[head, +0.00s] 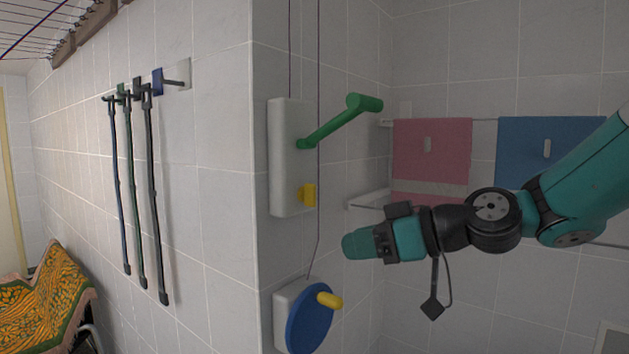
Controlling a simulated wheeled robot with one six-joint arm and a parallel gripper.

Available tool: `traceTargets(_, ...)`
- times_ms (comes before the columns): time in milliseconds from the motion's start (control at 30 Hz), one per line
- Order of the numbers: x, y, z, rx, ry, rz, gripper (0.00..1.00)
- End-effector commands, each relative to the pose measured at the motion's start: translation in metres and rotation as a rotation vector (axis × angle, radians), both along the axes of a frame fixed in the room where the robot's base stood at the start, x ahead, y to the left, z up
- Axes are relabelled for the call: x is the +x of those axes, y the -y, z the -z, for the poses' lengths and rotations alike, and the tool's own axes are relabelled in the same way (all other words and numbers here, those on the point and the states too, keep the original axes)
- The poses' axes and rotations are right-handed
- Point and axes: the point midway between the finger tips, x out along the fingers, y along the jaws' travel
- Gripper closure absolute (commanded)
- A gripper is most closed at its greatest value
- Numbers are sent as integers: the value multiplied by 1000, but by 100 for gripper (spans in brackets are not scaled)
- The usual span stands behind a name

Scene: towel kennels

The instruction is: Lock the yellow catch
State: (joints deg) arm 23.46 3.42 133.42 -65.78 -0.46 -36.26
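The yellow catch (308,195) is a small block low on the front of a white wall box (291,158). A green crank handle (341,122) sticks out of the same box above it, angled up to the right. My gripper (358,245) is to the right of and below the catch in the head view, apart from it. I see the gripper side-on, and its fingers overlap, so the gap between them does not show.
Below the box is a blue disc (309,318) with a yellow knob (329,300) on a white mount. Thin cords run down the wall. Pink (432,150) and blue (530,140) towels hang behind my arm. Dark straps (153,190) hang at left above a patterned cloth (50,295).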

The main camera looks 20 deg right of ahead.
Motion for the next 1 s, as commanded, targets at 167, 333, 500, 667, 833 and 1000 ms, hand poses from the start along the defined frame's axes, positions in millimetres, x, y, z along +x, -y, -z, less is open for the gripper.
traceTargets(167, 33, 72, -44, 87, 249, 165, 64)
traceTargets(333, 44, 85, -56, 106, 315, 206, 64)
traceTargets(500, 67, 66, -58, 105, 312, 201, 64)
traceTargets(667, 97, 45, -59, 103, 311, 201, 64)
traceTargets(833, 129, 21, -59, 103, 310, 202, 64)
traceTargets(1000, 155, 2, -58, 102, 311, 203, 64)
